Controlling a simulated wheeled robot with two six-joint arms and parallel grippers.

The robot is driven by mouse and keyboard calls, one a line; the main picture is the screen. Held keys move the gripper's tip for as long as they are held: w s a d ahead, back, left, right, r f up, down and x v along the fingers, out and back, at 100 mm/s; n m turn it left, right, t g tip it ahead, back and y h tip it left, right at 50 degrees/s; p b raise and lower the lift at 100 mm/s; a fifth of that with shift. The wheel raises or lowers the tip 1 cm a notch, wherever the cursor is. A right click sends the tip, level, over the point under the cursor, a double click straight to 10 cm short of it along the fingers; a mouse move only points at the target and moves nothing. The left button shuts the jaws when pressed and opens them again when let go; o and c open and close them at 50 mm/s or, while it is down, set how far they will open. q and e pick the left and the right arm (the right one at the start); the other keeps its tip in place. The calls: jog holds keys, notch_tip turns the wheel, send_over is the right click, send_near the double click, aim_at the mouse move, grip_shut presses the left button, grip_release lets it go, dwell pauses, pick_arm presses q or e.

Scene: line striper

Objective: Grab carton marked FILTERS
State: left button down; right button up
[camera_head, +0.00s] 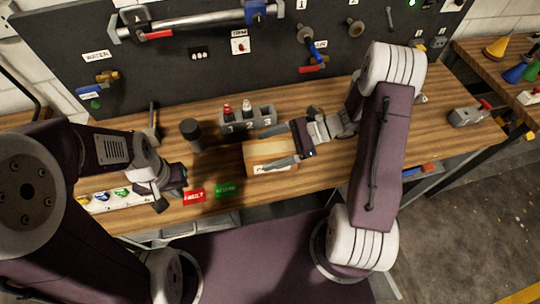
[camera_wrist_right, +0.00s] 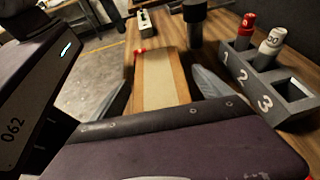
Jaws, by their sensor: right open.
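The carton (camera_head: 258,155) is a light brown box with a pale top on the bench. A white label (camera_head: 272,168) is on its near side, its lettering partly hidden and too small to read surely. In the right wrist view the carton (camera_wrist_right: 162,78) lies between the two fingers. My right gripper (camera_head: 278,148) is open, its fingers on either side of the carton; contact cannot be told. My left gripper (camera_head: 172,200) is over the front left of the bench, apart from the carton; its opening is unclear.
A grey numbered holder (camera_head: 249,121) with red and white bottles stands behind the carton. A black cylinder (camera_head: 192,134) stands to its left.

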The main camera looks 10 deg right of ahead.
jog(key=shift+d, duration=0.15)
jog(key=c, duration=0.7)
grip_shut()
